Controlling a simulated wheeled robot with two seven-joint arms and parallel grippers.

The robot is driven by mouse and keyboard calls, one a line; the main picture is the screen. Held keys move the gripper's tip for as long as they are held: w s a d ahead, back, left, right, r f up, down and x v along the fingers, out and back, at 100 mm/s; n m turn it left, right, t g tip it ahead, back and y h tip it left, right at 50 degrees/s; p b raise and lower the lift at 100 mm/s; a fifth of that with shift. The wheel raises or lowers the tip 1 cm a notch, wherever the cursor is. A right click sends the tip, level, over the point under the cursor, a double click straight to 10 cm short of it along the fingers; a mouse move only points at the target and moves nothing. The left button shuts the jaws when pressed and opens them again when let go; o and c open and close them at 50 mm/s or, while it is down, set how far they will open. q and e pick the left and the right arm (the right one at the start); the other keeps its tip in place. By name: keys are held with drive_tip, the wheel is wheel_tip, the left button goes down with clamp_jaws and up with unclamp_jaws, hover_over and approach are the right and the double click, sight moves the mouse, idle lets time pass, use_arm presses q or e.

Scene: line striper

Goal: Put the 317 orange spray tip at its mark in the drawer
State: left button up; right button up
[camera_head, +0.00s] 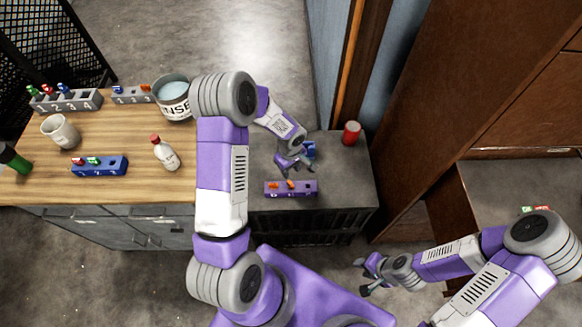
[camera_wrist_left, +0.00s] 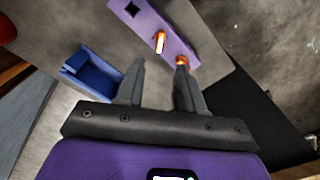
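Two orange spray tips stand in a purple holder (camera_head: 303,192) on the dark cabinet top. One orange tip (camera_wrist_left: 160,42) is in the middle of the holder; the other orange tip (camera_wrist_left: 181,61) is near its end, by a fingertip of mine. A square hole in the holder is empty. I cannot read which tip is 317. My left gripper (camera_head: 287,168) is open and empty beside the holder; its fingers stand apart in the left wrist view (camera_wrist_left: 160,68). My right gripper (camera_head: 362,277) is open and empty over the floor. I cannot make out the drawer mark.
A blue open box (camera_wrist_left: 92,72) and a red can (camera_head: 351,133) stand on the same cabinet top. The wooden counter (camera_head: 120,140) at left carries a white bottle (camera_head: 166,154), a blue holder (camera_head: 100,167), a mug and a rinse pot. Brown cabinets (camera_head: 470,90) stand at right.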

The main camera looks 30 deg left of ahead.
sight(291, 184)
use_arm(q)
wheel_tip(291, 184, down, 9)
drive_tip(key=b, duration=0.6)
drive_tip(key=shift+r, duration=0.15)
drive_tip(key=shift+f+b, duration=0.7)
drive_tip(key=shift+b, duration=0.3)
clamp_jaws()
